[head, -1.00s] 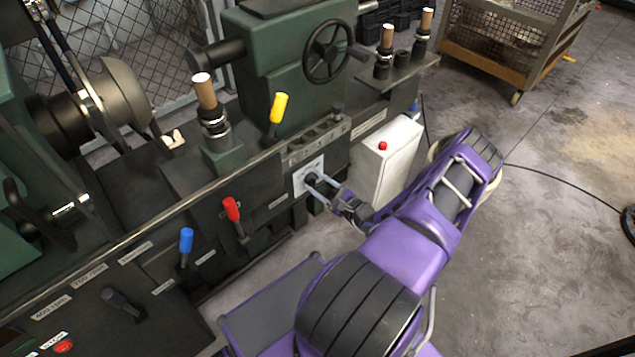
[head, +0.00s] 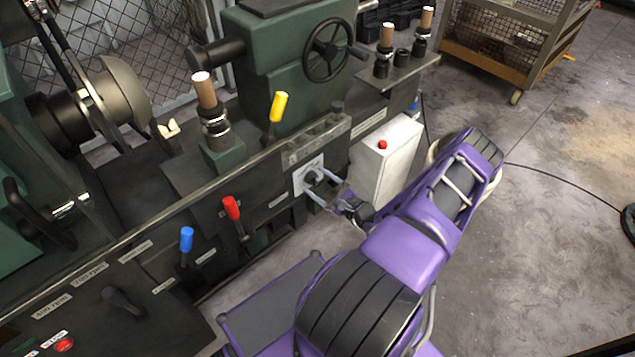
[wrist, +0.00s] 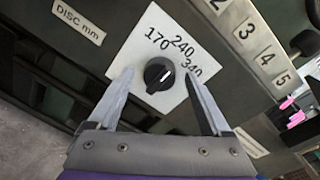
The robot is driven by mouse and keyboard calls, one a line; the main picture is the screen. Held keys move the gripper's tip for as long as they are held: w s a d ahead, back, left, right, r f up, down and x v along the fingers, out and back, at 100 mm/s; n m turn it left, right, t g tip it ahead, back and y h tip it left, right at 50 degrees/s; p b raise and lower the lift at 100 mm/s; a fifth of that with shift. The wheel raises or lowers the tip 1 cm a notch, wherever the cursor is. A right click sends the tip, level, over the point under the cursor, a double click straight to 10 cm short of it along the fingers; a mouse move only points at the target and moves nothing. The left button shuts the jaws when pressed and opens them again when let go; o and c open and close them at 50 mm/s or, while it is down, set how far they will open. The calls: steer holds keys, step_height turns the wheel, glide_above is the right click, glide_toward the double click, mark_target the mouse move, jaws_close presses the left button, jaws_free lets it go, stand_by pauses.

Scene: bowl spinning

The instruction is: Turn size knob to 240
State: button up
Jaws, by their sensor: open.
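The size knob (wrist: 159,73) is small, round and black, on a white square plate (wrist: 143,45) marked 170, 240 and 340. My gripper (wrist: 159,75) is open, with one fingertip on each side of the knob and visible gaps between. In the head view the plate (head: 299,183) is on the machine's front, and my gripper (head: 314,184) reaches it from the right, partly hiding the knob.
A label "DISC mm" (wrist: 78,22) is left of the plate, and numbered tags (wrist: 262,55) are to its right. Red (head: 232,208), blue (head: 187,240) and yellow (head: 279,106) levers stick out of the machine. A white box with a red button (head: 382,145) stands close behind my gripper.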

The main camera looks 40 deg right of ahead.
steer(key=s+d, duration=0.2)
steer(key=s, duration=1.5)
steer(key=shift+r+p, duration=0.3)
steer(key=shift+r, duration=0.15)
steer(key=shift+d, duration=0.15)
